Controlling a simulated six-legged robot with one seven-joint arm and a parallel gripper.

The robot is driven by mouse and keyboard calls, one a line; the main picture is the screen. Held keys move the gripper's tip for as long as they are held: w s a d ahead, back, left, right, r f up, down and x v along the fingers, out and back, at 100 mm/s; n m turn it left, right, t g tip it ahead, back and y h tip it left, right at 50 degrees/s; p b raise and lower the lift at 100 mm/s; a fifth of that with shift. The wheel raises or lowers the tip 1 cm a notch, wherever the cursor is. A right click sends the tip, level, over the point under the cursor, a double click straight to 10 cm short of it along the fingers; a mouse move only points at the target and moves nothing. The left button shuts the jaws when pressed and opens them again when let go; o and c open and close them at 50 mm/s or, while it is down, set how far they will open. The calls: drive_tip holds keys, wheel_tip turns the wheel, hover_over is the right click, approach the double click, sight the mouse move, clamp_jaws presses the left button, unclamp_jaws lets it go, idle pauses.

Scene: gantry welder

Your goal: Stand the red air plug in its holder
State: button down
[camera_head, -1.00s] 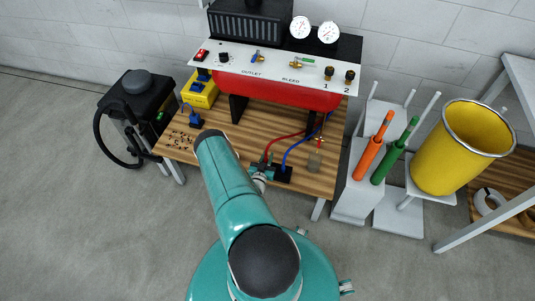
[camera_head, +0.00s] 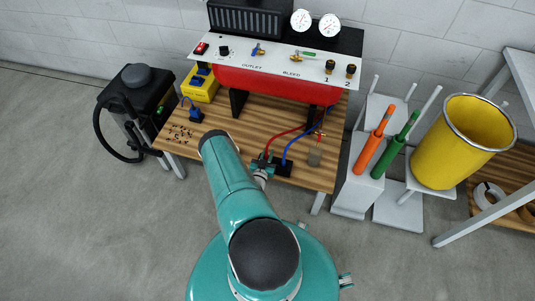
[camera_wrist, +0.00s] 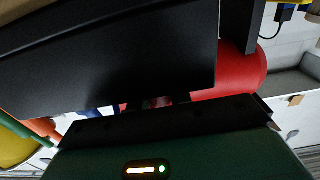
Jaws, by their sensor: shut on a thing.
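The red air hose (camera_head: 287,132) curves down from under the tank and ends at my gripper (camera_head: 263,160), low over the front of the wooden bench. My gripper is shut on the red air plug at that end; the jaws hide most of the plug in the head view. In the wrist view a small dark red patch shows between the dark jaw parts of my gripper (camera_wrist: 160,103). A dark holder block (camera_head: 284,169) sits just right of my gripper, with the blue hose (camera_head: 295,143) running into it. I cannot tell whether the red plug touches a holder.
The red tank (camera_head: 275,86) with its white panel stands behind on the bench (camera_head: 233,124). A yellow box (camera_head: 202,88) and loose small pieces lie left. Orange and green torches and a yellow bucket (camera_head: 461,145) stand right.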

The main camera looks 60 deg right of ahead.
drive_tip(key=shift+f, duration=0.35)
drive_tip(key=c, duration=1.2)
unclamp_jaws()
